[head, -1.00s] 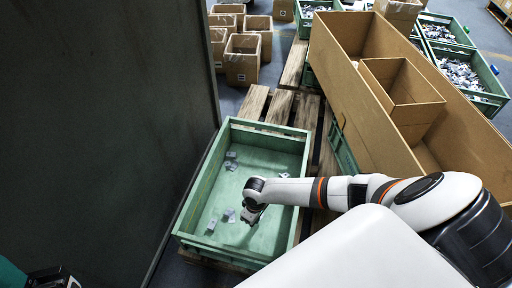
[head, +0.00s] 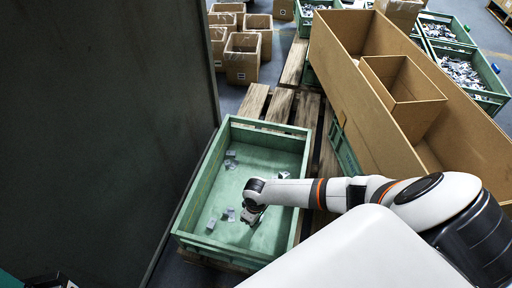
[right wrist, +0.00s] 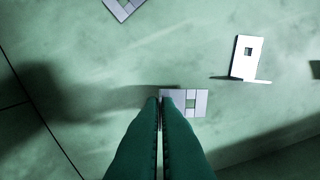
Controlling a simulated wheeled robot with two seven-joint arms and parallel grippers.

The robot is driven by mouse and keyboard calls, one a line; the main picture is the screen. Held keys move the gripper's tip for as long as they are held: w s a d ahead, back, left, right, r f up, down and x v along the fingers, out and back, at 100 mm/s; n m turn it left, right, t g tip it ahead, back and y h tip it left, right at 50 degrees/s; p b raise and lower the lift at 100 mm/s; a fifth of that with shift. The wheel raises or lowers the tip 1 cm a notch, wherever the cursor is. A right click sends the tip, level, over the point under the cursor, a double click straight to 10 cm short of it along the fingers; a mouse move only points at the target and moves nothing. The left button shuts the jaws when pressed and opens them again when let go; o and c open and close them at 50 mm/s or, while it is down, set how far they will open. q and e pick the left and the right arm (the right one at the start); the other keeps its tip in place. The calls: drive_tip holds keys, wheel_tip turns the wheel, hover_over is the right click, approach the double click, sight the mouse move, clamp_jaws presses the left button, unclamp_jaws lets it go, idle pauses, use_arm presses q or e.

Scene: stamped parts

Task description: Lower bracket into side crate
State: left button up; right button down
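The green side crate (head: 183,205) stands left of centre in the head view, with several small grey brackets on its floor. My right gripper (head: 251,216) reaches down inside it, near the front. Loose brackets lie farther off (right wrist: 247,57) (right wrist: 125,6). Only a dark bit of my left gripper (head: 50,281) shows at the bottom left edge.
A dark tall panel (head: 100,120) stands close along the crate's left side. A large cardboard box (head: 340,75) with a smaller box (head: 400,95) inside stands to the right. Wooden pallet boards (head: 280,104) and cardboard boxes (head: 242,60) lie beyond the crate.

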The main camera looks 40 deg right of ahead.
drive_tip(key=shift+f+b, duration=0.7)
drive_tip(key=shift+f, duration=0.35)
idle(0.4)
drive_tip(key=c, duration=1.6)
unclamp_jaws()
